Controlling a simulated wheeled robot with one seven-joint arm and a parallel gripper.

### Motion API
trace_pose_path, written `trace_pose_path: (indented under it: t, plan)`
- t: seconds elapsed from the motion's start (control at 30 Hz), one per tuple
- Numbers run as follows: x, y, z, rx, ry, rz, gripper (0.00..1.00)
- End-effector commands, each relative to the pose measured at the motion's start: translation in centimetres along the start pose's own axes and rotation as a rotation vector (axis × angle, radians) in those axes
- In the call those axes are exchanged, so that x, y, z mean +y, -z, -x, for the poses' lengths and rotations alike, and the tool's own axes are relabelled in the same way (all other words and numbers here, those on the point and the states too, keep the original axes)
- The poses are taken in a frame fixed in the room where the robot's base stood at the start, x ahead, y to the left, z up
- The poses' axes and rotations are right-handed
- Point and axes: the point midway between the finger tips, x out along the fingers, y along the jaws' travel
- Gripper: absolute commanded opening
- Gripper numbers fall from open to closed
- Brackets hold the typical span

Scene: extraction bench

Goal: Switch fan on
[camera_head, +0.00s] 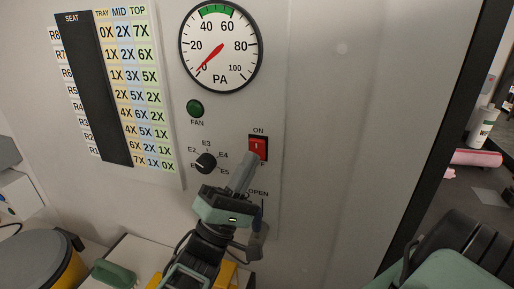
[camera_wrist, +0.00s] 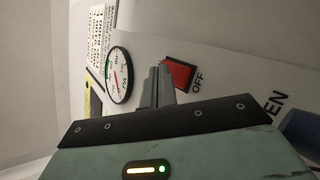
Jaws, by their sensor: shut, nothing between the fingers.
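The red rocker switch (camera_head: 258,147) sits on the grey panel, with ON above it and the OFF label below partly hidden. In the wrist view the red switch (camera_wrist: 180,74) shows beside the OFF label. My gripper (camera_head: 246,166) is shut and empty, with its fingertips at the lower left of the switch. In the wrist view its closed fingers (camera_wrist: 158,78) overlap the switch's edge; I cannot tell whether they touch it. The green FAN lamp (camera_head: 195,109) looks dark.
A round PA gauge (camera_head: 221,46) has its needle near 0. A black selector knob (camera_head: 206,163) marked E2 to E5 is left of my gripper. A label chart (camera_head: 118,90) is at the left. A dark frame edge (camera_head: 445,130) bounds the panel at the right.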

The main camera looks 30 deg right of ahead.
Motion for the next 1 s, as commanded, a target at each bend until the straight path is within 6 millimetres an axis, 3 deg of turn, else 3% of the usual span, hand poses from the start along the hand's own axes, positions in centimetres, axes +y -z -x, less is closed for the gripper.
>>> trace_pose_path:
  t: [0.5, 1.0]
  plan:
    - [2.3, -2.3, 3.1, 0.001, -0.001, -0.002, 0.00]
    - [2.6, -2.5, 3.6, 0.006, 0.001, -0.004, 0.00]
